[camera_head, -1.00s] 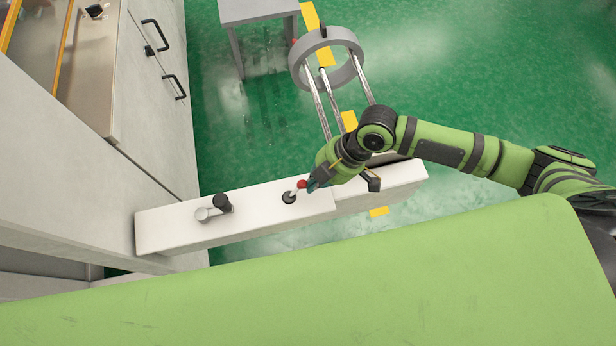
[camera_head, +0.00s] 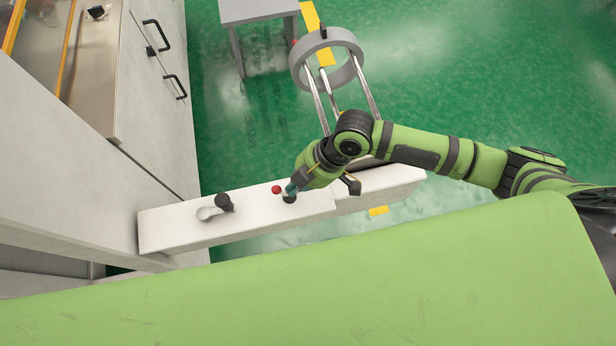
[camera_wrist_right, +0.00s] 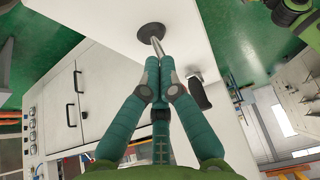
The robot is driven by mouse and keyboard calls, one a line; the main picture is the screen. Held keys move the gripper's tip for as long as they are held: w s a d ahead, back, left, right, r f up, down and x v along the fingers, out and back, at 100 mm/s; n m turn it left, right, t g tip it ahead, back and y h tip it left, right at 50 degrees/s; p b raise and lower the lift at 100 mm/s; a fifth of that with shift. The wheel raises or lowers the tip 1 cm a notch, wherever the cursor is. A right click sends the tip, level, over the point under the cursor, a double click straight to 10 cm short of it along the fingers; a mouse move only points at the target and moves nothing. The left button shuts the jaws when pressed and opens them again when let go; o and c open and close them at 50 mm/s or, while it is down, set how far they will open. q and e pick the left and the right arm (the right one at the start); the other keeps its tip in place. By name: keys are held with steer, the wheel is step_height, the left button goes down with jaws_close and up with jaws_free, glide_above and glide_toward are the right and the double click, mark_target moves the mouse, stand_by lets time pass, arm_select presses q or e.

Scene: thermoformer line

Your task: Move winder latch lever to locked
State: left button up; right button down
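The lever with a red knob (camera_head: 276,189) stands on a black round base (camera_head: 287,198) on the white beam; I take it for the latch lever. Its knob leans left of the base. My right gripper (camera_head: 291,188) is at the lever, just right of the knob. In the right wrist view the fingertips (camera_wrist_right: 161,60) are together at the lever's metal rod (camera_wrist_right: 157,46), near its black base (camera_wrist_right: 151,32). The knob is hidden there, and I cannot tell whether the rod is pinched or only touched. My left gripper is not in view.
A second handle, black on a grey arm (camera_head: 224,202), stands left on the same white beam (camera_head: 170,230). A cabinet with black handles (camera_head: 156,35) is at upper left. A grey ring on rods (camera_head: 300,60) stands behind my arm. Green floor is open at right.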

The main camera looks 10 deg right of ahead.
stand_by(0.4)
steer(key=shift+d+f, duration=0.3)
steer(key=shift+d, duration=0.15)
steer(key=p+v, duration=0.6)
steer(key=v, duration=0.1)
stand_by(0.6)
